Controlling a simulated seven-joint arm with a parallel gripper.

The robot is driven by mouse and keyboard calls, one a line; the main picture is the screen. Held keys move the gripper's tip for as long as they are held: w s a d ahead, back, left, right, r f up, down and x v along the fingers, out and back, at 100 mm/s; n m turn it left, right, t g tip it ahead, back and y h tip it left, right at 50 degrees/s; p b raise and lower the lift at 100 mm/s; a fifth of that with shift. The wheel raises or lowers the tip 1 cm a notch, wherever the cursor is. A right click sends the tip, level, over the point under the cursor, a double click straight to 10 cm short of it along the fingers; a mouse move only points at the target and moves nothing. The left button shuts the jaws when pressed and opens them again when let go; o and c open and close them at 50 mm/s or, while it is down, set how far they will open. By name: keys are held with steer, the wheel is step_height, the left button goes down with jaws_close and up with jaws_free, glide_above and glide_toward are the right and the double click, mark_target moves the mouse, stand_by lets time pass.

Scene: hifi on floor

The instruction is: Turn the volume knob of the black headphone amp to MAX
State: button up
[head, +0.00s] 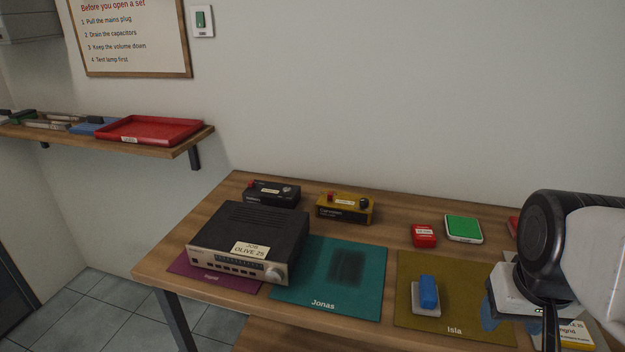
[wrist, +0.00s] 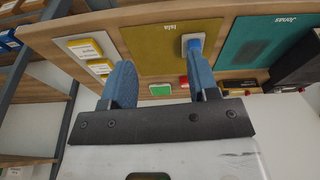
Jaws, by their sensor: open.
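The small black box (head: 272,193), which looks like the headphone amp, stands at the back left of the bench, behind a large receiver. A dark knob (head: 287,188) and a red part (head: 250,184) show on it. The knob's setting and any MAX mark are too small to read. The receiver hides part of its lower front. My gripper (wrist: 162,82) is open and empty in the wrist view, its two blue fingers well apart. My arm is at the right edge in the head view, far from the black box. The black box cannot be made out in the wrist view.
The receiver (head: 248,235), labelled OLIVE 25, stands at the front left. A yellow box (head: 345,208) with a dark knob stands right of the black box. A blue object (head: 428,290) sits on the Isla mat (head: 454,325).

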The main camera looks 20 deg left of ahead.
steer(key=w+a+r+n, duration=0.2)
steer(key=w+a+n, duration=0.15)
steer(key=w, duration=0.45)
steer(key=w+a+r+n, duration=0.2)
steer(key=w+a+r, duration=0.15)
steer(key=w, duration=0.35)
steer(key=n+g, duration=0.3)
steer(key=n, duration=1.4)
glide_above(287, 189)
steer(key=shift+m, duration=0.25)
step_height(287, 189, down, 11)
steer(key=shift+w+f, duration=0.15)
steer(key=shift+f, duration=0.15)
steer(key=shift+f, duration=3.75)
steer(key=c, duration=0.9)
steer(key=shift+c, duration=0.2)
